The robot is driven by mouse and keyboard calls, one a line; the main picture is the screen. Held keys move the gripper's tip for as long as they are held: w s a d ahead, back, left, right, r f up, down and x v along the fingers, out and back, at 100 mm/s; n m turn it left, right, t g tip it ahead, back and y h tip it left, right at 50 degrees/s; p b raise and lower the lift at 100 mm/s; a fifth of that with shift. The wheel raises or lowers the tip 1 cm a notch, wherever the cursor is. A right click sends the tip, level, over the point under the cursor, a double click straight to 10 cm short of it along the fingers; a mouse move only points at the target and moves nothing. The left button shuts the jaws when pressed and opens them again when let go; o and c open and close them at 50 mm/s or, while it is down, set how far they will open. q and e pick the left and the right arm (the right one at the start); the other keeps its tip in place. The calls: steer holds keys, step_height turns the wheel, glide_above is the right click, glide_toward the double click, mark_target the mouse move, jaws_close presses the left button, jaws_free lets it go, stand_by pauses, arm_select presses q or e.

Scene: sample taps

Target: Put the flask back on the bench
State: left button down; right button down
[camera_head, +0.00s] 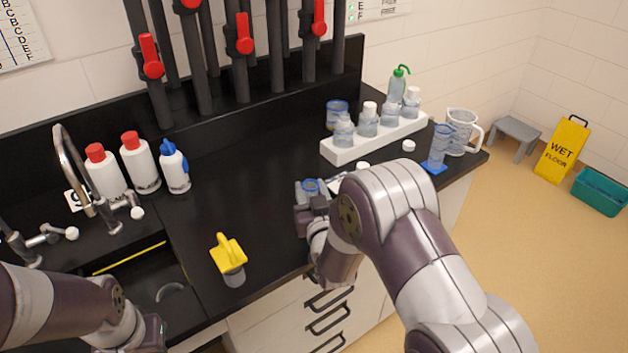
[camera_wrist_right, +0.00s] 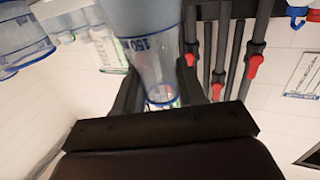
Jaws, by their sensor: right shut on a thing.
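My right gripper (camera_head: 312,198) is in front of the black bench (camera_head: 255,165), over its front part. It is shut on a clear flask (camera_head: 311,186) with a blue rim. In the right wrist view the flask (camera_wrist_right: 150,50) sits between the two fingers, with blue 150 markings on its side. The gripper and wrist hide much of the flask in the head view, and I cannot tell whether its base touches the bench. My left gripper (camera_head: 153,332) is low at the bottom left, away from the flask, and its jaws are not clear.
A white rack (camera_head: 375,144) with several bottles stands at the back right. A blue-based cylinder (camera_head: 437,150) and a clear jug (camera_head: 461,130) are near the right end. The bench middle is clear.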

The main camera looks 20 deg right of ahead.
steer(key=shift+w+f, duration=0.1)
steer(key=shift+f, duration=0.15)
steer(key=shift+f, duration=0.15)
steer(key=c, duration=0.7)
jaws_free()
steer(key=shift+o, duration=0.2)
